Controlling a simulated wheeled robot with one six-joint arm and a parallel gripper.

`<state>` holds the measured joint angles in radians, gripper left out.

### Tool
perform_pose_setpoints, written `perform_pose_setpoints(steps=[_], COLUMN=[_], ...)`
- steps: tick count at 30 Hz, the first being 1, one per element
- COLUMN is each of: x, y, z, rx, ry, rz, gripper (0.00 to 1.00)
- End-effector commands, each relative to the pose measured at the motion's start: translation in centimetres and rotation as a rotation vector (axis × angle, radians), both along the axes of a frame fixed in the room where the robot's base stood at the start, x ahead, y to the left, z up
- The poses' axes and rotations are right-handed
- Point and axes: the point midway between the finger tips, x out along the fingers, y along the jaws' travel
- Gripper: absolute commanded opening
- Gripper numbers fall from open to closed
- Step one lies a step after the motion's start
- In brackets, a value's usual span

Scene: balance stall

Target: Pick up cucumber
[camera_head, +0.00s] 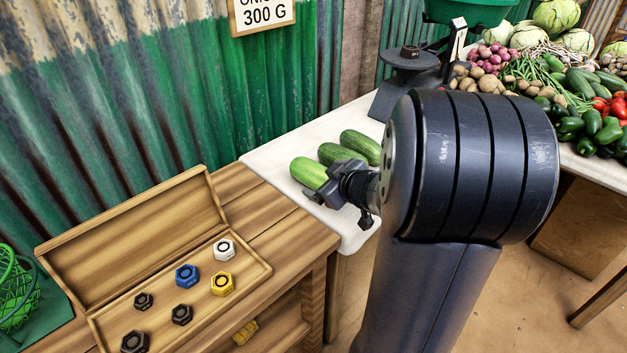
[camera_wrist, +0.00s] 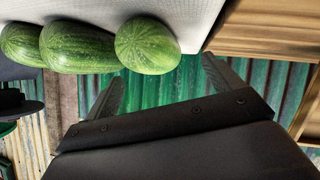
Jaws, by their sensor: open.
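Three green cucumbers lie side by side on a white counter (camera_head: 268,158). The nearest cucumber (camera_head: 308,172) is by my gripper (camera_head: 340,203) in the head view; the middle cucumber (camera_head: 340,154) and the far cucumber (camera_head: 360,146) lie beyond it. In the wrist view the nearest cucumber (camera_wrist: 147,44) sits at the top centre, end-on, just past the fingertips. My gripper (camera_wrist: 162,75) is open there, with nothing between its two fingers. Part of the far cucumbers is hidden behind my wrist in the head view.
A wooden box (camera_head: 256,268) with several coloured and dark hex weights stands on a wooden table at left. A dark scale (camera_head: 408,62) with a green pan stands behind my arm. Several vegetables are heaped at right. A corrugated green wall (camera_head: 130,90) stands close behind the counter.

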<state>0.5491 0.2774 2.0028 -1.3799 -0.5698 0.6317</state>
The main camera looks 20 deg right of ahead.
Motion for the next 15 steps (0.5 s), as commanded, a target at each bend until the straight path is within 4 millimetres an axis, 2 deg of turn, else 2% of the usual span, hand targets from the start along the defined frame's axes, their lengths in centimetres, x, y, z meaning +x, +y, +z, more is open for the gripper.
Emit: perform_pose_setpoints(steps=[5, 12, 15], x=[1.2, 4.4, 5.1], y=[0.1, 0.3, 0.3], z=[-0.8, -2.4, -2.6], rx=[0.000, 0.000, 0.000], ry=[0.000, 0.000, 0.000], rz=[0.000, 0.001, 0.000], gripper=[0.87, 0.87, 0.87])
